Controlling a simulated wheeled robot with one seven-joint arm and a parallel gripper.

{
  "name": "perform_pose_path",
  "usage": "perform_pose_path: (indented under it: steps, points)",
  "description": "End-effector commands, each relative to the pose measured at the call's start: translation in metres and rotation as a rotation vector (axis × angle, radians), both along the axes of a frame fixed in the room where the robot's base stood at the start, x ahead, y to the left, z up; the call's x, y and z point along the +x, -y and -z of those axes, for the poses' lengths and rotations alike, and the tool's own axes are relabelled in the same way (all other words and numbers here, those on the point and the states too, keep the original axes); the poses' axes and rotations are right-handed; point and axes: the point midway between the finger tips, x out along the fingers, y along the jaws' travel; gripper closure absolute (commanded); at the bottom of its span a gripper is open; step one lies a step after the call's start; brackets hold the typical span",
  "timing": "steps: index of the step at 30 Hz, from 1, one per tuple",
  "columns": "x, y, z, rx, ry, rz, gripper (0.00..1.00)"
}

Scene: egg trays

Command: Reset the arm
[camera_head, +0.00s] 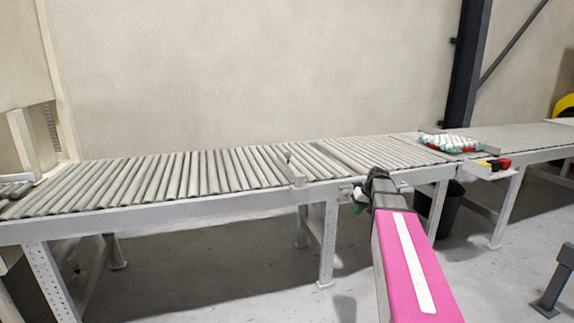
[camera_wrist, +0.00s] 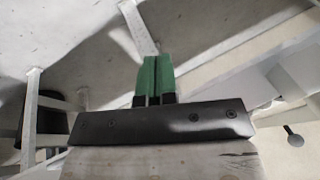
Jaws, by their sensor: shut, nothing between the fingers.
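My arm, with a pink link, reaches forward from the lower right in the head view. My gripper (camera_wrist: 155,78) shows in the wrist view with its green fingers together and nothing between them. In the head view my gripper (camera_head: 359,200) is small, at the front edge of the roller conveyor, and partly hidden by my wrist. An egg tray stack (camera_head: 450,143) with white eggs and red and green parts sits on the conveyor's right part, well apart from my gripper.
The roller conveyor (camera_head: 160,178) runs across the view on white legs, its left part empty. A black bin (camera_head: 447,207) stands under it. A small shelf (camera_head: 480,171) with red and yellow items juts out at right. A dark post (camera_head: 466,70) stands behind.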

Motion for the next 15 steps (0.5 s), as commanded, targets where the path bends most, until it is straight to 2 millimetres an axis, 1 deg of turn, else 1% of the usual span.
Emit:
perform_pose_path:
  steps: [1, 3, 5, 6, 8, 9, 12, 15]
  points:
    - [-0.027, -0.019, 0.022, -0.023, -0.030, 0.007, 1.00]
    - [-0.052, -0.037, 0.048, -0.061, -0.064, 0.022, 1.00]
    - [-0.075, -0.052, 0.068, -0.094, -0.092, 0.033, 1.00]
    - [-0.090, -0.061, 0.081, -0.118, -0.107, 0.040, 1.00]
    - [-0.113, -0.073, 0.098, -0.151, -0.131, 0.049, 1.00]
    - [-0.129, -0.081, 0.109, -0.176, -0.143, 0.052, 1.00]
    - [-0.166, -0.097, 0.132, -0.233, -0.170, 0.063, 1.00]
    - [-0.195, -0.107, 0.148, -0.279, -0.187, 0.071, 1.00]
